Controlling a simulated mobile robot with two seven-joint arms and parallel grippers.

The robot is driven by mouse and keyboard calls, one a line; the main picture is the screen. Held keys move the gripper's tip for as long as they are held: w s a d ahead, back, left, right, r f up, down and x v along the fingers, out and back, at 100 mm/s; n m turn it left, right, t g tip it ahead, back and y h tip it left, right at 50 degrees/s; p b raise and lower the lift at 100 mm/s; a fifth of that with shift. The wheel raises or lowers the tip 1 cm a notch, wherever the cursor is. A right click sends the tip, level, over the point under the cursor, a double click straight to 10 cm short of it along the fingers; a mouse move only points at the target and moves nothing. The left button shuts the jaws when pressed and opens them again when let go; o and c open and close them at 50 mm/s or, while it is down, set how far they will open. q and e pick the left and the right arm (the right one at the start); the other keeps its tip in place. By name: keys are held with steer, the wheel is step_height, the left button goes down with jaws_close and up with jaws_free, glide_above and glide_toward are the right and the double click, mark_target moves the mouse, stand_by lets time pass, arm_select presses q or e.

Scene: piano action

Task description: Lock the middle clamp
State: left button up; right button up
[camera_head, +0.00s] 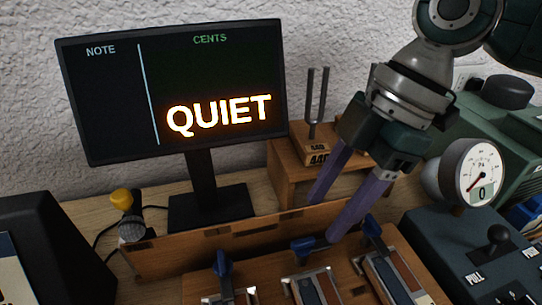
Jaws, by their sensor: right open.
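Three clamps with blue levers stand in a row on the wooden piano action frame (190,258). The middle clamp (303,246) has its blue lever at the bottom centre. The left clamp (223,264) and the right clamp (372,228) flank it. My right gripper (322,220) reaches down from the upper right with its two purple fingers apart. The nearer fingertip is close to the middle clamp's lever; I cannot tell whether they touch. My left gripper is not in view.
A monitor (110,120) reading "QUIET" stands behind the frame. A tuning fork (317,100) stands on a wooden box (286,172). A round gauge (472,172) and a joystick panel (470,265) are at the right.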

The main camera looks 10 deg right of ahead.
mark_target(305, 240)
steer(key=x, duration=0.5)
steer(key=shift+f, duration=0.15)
jaws_close()
stand_by(0.4)
